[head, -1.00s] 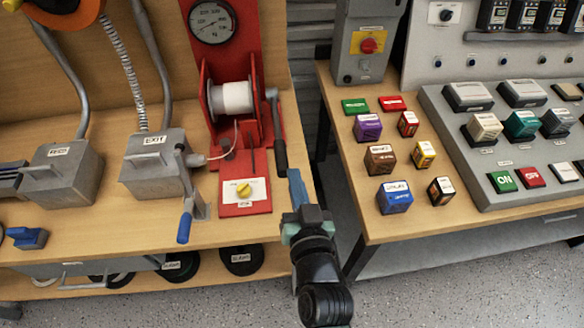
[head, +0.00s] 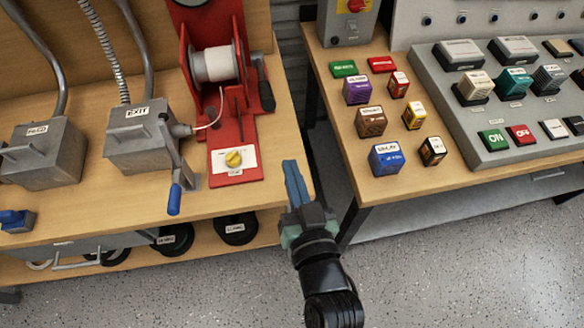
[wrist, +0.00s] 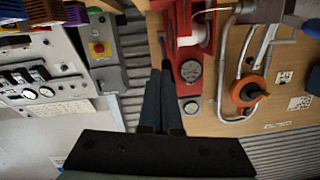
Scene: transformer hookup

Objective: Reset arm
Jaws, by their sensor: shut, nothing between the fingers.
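My gripper (head: 294,180) is shut and empty, with its blue-grey fingers together. In the head view it is in the gap between the two benches, close to the right edge of the left bench (head: 262,210). In the wrist view my gripper (wrist: 160,75) points toward the red winch stand (wrist: 192,60) and the grey strip beside it. The red stand (head: 238,178) carries a white spool (head: 212,64) and a dark-handled crank (head: 263,78). The crank stands apart from my fingers.
The left bench bears a grey EXIT box (head: 140,140) with a blue-handled lever (head: 174,198). The right bench (head: 388,190) holds several coloured blocks and a sloped button panel (head: 480,135). Speckled floor (head: 440,270) lies clear in front.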

